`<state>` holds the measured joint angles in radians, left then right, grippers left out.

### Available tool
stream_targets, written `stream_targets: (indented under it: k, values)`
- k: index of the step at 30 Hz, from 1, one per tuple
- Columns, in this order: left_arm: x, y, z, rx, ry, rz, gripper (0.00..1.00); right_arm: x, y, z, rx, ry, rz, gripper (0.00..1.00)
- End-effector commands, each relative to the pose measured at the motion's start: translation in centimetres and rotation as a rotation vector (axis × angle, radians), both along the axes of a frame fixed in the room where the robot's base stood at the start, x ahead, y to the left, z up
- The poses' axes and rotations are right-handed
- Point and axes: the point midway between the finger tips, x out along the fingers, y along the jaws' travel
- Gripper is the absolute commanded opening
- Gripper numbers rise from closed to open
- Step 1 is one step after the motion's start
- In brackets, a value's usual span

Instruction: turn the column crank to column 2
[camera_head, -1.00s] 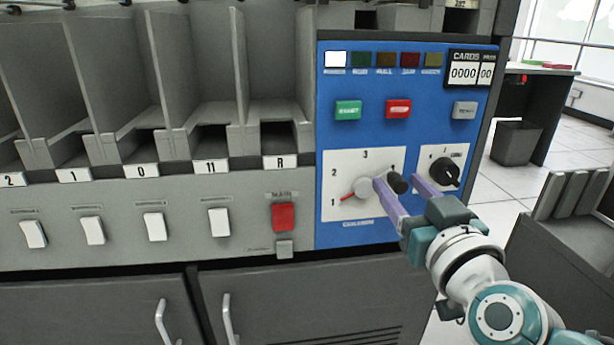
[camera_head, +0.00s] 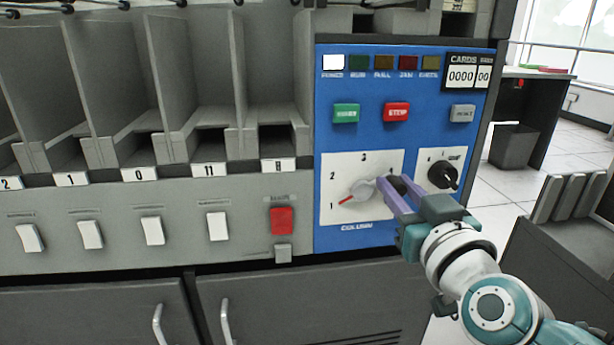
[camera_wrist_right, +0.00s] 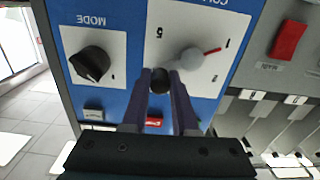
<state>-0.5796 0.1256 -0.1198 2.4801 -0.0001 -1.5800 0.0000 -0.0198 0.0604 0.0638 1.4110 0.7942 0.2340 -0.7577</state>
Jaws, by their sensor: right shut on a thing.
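The column crank is a grey hub (camera_head: 363,189) with a red pointer on a white dial plate (camera_head: 335,170) marked with numbers, on the blue panel. The pointer aims down-left at the 1. The crank's black knob (camera_head: 397,184) sits to the right of the hub. My right gripper (camera_head: 396,188) is shut on this knob, with one purple finger on each side. In the right wrist view the picture is upside down; the hub (camera_wrist_right: 190,58) and red pointer show, with the black knob (camera_wrist_right: 160,80) between the fingers. My left gripper is out of view.
A black MODE knob (camera_head: 443,175) sits close to the right of my gripper. Above are a green button (camera_head: 346,113), a red stop button (camera_head: 397,112) and a grey button (camera_head: 462,113). White switches and a red switch (camera_head: 282,220) lie left. Card bins stand upper left.

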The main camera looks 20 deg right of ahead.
Motion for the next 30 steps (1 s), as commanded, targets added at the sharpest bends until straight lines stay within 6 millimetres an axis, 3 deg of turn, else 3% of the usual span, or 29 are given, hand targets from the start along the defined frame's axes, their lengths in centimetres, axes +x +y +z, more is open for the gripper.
stream_targets:
  k: [16,30]
  values:
    - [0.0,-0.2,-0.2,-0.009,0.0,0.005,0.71,0.0,-0.1,-0.4,0.069,-0.016,0.001,0.0]
    - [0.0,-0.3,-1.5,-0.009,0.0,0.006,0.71,-0.1,-0.5,-2.2,0.445,-0.106,0.002,0.0]
